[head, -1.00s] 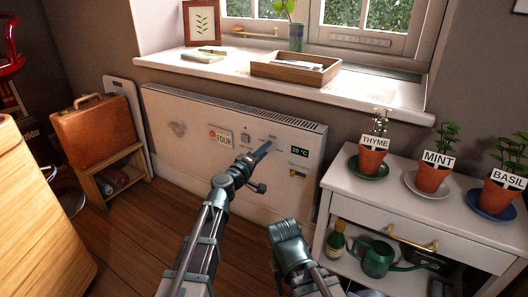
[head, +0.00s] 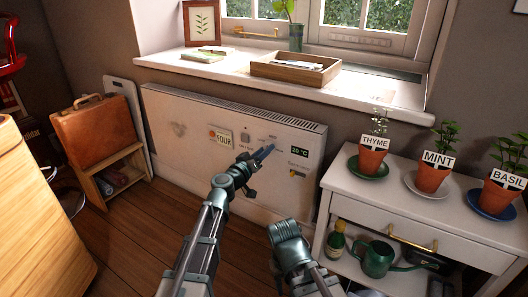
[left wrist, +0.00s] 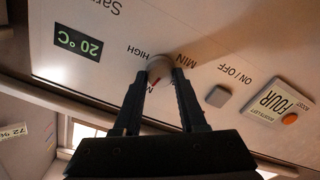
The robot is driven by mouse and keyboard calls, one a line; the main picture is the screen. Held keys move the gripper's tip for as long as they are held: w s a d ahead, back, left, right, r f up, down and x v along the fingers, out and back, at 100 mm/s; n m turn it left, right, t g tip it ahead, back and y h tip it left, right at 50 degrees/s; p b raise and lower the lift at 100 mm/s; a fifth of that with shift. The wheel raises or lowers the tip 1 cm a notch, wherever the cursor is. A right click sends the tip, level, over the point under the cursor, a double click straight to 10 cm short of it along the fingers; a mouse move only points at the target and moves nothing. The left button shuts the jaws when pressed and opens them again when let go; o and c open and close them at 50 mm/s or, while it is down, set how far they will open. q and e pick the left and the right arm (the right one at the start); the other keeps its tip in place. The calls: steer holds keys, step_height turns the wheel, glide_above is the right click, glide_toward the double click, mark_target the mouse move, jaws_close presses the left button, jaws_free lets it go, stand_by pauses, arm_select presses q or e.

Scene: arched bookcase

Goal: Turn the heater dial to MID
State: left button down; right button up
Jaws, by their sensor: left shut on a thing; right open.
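The heater (head: 170,125) is a white panel below the window sill. In the left wrist view its round dial (left wrist: 160,68) sits between the fingertips of my left gripper (left wrist: 166,78), which is shut on it. A red mark on the dial points toward the lower left, at a label mostly hidden by a finger. MIN and HIGH show on either side of the dial. In the head view my left gripper (head: 264,152) reaches the heater front and hides the dial. My right gripper (head: 284,232) is open and empty, low and apart from the heater.
The heater also carries a 20 °C display (head: 299,149), an ON/OFF button (left wrist: 218,96) and a FOUR plate (left wrist: 279,105). A white cabinet (head: 350,207) with potted herbs stands at right. A suitcase (head: 93,133) on a small shelf stands at left.

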arm_select(q)
steer(key=shift+s, duration=0.1)
stand_by(0.4)
steer(key=shift+c, duration=2.3)
jaws_free()
steer(key=v, duration=1.3)
steer(key=shift+s+a, duration=0.2)
steer(key=shift+s, duration=0.05)
